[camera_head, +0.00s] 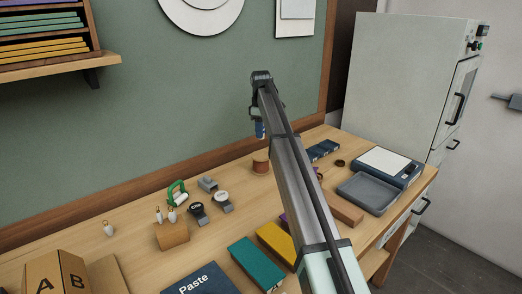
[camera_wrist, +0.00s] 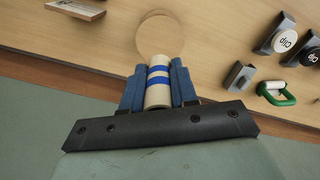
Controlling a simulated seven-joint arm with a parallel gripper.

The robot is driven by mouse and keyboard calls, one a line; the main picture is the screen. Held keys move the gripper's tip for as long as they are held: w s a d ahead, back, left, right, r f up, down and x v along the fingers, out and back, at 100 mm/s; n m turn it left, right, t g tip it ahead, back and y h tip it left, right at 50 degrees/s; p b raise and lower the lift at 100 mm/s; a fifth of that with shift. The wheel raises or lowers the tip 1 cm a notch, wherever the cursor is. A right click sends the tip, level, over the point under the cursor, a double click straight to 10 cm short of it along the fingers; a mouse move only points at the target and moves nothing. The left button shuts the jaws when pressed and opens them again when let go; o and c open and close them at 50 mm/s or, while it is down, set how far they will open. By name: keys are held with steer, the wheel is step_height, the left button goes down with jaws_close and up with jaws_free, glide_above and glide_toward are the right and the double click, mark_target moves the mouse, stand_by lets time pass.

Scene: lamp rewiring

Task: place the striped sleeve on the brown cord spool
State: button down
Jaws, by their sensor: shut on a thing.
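The striped sleeve (camera_wrist: 158,88) is a cream cylinder with blue bands. It shows in the wrist view between the two blue fingers of my gripper (camera_wrist: 159,86), which is shut on it. The brown cord spool (camera_wrist: 160,36) shows as a round tan top just beyond the sleeve's end in the wrist view. In the head view the spool (camera_head: 261,163) stands on the table near the back edge, and my gripper (camera_head: 260,129) is above it. The sleeve is mostly hidden by my arm in the head view. I cannot tell whether the sleeve touches the spool.
Clip holders (camera_head: 197,211) and a green-handled item (camera_head: 177,193) stand left of the spool. A wooden block (camera_head: 171,234) with bulbs, a teal box (camera_head: 256,262) and a yellow box (camera_head: 276,242) lie nearer. A grey tray (camera_head: 368,193) is at right. A wall rises behind the table.

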mark_target(261, 155)
steer(key=shift+f, duration=3.85)
steer(key=shift+f, duration=0.1)
steer(key=c, duration=0.9)
jaws_free()
step_height(261, 155, up, 12)
steer(key=shift+r, duration=0.15)
